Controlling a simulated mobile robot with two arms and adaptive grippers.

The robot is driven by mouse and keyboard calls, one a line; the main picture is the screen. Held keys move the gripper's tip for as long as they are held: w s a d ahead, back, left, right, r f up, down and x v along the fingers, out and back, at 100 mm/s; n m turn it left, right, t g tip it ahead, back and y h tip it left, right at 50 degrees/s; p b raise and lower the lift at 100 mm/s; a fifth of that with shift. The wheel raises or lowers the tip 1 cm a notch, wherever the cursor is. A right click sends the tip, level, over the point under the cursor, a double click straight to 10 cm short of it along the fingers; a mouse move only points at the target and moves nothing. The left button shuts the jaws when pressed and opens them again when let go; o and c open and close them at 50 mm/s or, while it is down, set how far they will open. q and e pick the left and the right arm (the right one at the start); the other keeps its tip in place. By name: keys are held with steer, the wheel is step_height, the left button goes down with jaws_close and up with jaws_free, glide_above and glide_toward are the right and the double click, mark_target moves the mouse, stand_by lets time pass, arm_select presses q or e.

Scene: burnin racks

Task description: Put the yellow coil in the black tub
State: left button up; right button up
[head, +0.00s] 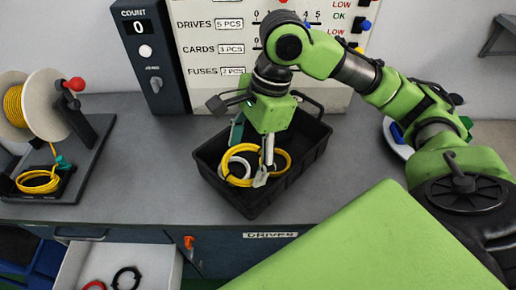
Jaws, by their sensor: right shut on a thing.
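A yellow coil (284,154) is inside the outline of the black tub (311,150) on the grey bench. My right gripper (263,173) points down over the tub and is shut on the yellow coil. I cannot tell whether the coil rests on the tub floor or hangs just above it. A white coil (233,160) lies in the tub, partly behind the yellow one. Part of the yellow coil is hidden by the fingers. My left gripper is not in view.
A spool of yellow wire (36,105) stands at the left, with another yellow coil (38,183) beside it. A counter box (150,55) and a labelled panel (215,45) stand behind the tub. An open drawer (157,262) below holds red and black rings.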

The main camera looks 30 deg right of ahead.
mark_target(254, 144)
steer(key=w+d+f, duration=0.2)
steer(key=w+d, duration=0.1)
steer(key=shift+w+d, duration=0.1)
steer(key=shift+d, duration=0.2)
steer(key=w+f, duration=0.1)
steer(key=d+f, duration=0.1)
steer(key=f, duration=0.1)
steer(key=w+d+f, duration=0.1)
steer(key=shift+w+d+f, duration=0.15)
steer(key=shift+w+d, duration=0.05)
steer(key=shift+w, duration=0.1)
steer(key=shift+w+d+f, duration=0.2)
steer(key=shift+d+f, duration=0.05)
steer(key=shift+f, duration=0.2)
steer(key=f, duration=0.1)
steer(key=f+p, duration=0.1)
steer(key=f, duration=0.1)
steer(key=shift+w+d+f, duration=0.1)
steer(key=shift+w+d, duration=0.15)
steer(key=shift+d, duration=0.05)
steer(key=shift+f, duration=0.35)
steer(key=shift+p, duration=0.3)
steer(key=o, duration=1.1)
steer(key=shift+f, duration=0.1)
steer(key=shift+o, duration=0.2)
